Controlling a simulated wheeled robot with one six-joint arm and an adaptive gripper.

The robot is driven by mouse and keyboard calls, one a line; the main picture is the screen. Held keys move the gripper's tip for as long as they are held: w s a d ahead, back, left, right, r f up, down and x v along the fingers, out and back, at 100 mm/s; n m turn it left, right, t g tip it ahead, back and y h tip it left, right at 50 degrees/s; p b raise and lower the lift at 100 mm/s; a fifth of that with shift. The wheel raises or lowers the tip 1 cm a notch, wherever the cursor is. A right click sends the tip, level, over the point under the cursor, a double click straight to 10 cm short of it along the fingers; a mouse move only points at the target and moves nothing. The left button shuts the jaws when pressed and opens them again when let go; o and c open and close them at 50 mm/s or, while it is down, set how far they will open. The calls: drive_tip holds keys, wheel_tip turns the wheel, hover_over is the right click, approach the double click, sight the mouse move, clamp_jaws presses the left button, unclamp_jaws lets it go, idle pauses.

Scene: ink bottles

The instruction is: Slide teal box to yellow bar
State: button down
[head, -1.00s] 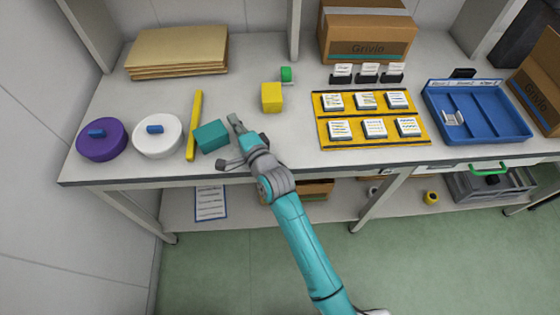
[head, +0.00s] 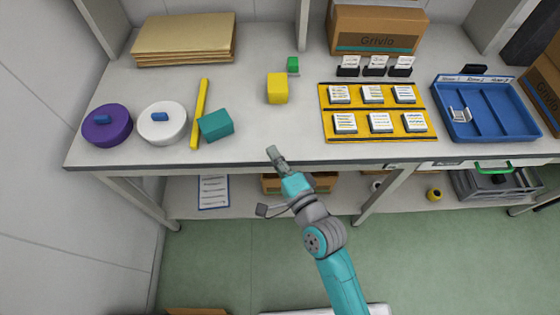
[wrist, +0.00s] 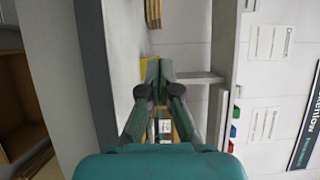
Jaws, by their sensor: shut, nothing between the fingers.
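The teal box (head: 216,125) stands on the table. It sits against or very close to the right side of the yellow bar (head: 200,114); a gap between them cannot be made out. The yellow bar lies lengthwise, pointing away from the front edge. My gripper (head: 273,153) is shut and empty near the table's front edge, to the right of the box and apart from it. In the wrist view my gripper (wrist: 159,70) shows its fingertips together, with a bit of yellow behind them; the teal box does not show there.
A white round container (head: 162,124) and a purple one (head: 107,126) stand left of the bar. A yellow cube (head: 277,88) and a small green block (head: 293,64) stand farther back. A yellow tray (head: 374,108) and a blue tray (head: 440,118) are at right.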

drive_tip(key=shift+v, duration=1.25)
drive_tip(key=c, duration=1.1)
unclamp_jaws()
drive_tip(key=shift+a+f+n, duration=0.1)
drive_tip(key=shift+n, duration=0.2)
drive_tip(key=o, duration=0.4)
drive_tip(key=shift+a+f+n, duration=0.15)
drive_tip(key=shift+f+n, duration=0.05)
drive_tip(key=shift+n, duration=0.2)
drive_tip(key=o, duration=0.7)
drive_tip(key=n, duration=0.1)
drive_tip(key=a+f+n, duration=0.1)
drive_tip(key=n, duration=0.1)
drive_tip(key=shift+s, duration=0.1)
drive_tip(key=w+a+n, duration=0.1)
drive_tip(key=a+n, duration=0.2)
drive_tip(key=n, duration=0.1)
drive_tip(key=w+a+r+n, duration=0.1)
drive_tip(key=a+n, duration=0.2)
drive_tip(key=n, duration=0.2)
drive_tip(key=w+a+n, duration=0.1)
drive_tip(key=a+n, duration=0.3)
drive_tip(key=shift+r+n, duration=0.15)
drive_tip(key=shift+n, duration=0.15)
